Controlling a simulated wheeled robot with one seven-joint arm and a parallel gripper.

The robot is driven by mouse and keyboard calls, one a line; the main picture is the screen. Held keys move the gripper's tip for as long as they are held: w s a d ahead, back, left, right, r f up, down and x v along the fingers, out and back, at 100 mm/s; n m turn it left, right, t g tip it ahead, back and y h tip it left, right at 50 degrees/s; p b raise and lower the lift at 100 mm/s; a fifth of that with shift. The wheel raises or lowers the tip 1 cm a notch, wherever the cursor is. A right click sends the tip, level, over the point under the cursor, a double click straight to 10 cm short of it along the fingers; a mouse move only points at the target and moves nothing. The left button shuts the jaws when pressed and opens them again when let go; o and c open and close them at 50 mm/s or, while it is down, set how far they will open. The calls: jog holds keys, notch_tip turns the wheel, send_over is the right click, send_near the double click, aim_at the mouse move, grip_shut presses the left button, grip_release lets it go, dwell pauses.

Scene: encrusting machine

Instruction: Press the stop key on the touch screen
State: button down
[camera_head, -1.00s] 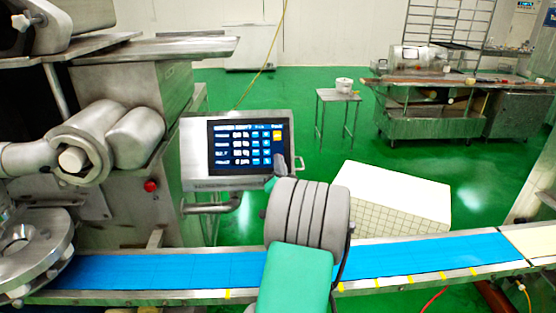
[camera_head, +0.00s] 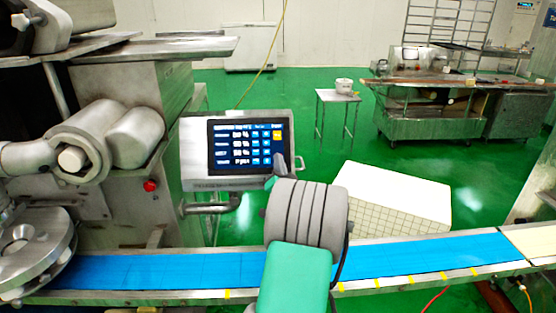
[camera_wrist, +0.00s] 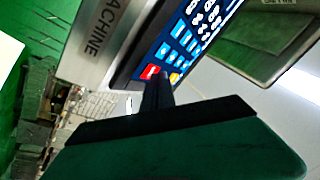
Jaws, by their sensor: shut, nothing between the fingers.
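The touch screen (camera_head: 237,147) is a dark panel with blue and white keys in a metal housing on the machine's right side. In the wrist view the screen (camera_wrist: 190,42) is tilted and cut off by the top edge. A red key (camera_wrist: 150,72) and a yellow key (camera_wrist: 175,78) lie at its lower end; their labels are not readable. My gripper (camera_wrist: 158,82) is shut and empty, its fingertips right by the red key. I cannot tell whether they touch the screen. In the head view my gripper (camera_head: 279,165) overlaps the screen's lower right corner, and the red key is not visible there.
A blue conveyor belt (camera_head: 170,270) runs across the front, below the screen. A red button (camera_head: 150,186) sits on the machine body. A white box (camera_head: 395,190) stands behind the belt at right. The green floor beyond is open around a small metal table (camera_head: 338,97).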

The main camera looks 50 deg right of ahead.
jog(key=shift+w+d+f, duration=0.1)
dwell(0.6)
jog(key=shift+s+a+r, duration=0.35)
jog(key=shift+s+a, duration=0.05)
jog(key=shift+a, duration=0.05)
jog(key=shift+s+a+r+b, duration=0.2)
jog(key=shift+s+a+r, duration=0.45)
jog(key=shift+s+a, duration=0.15)
jog(key=shift+s+a+r+b, duration=0.2)
jog(key=shift+s+a+r, duration=0.45)
jog(key=shift+a, duration=0.2)
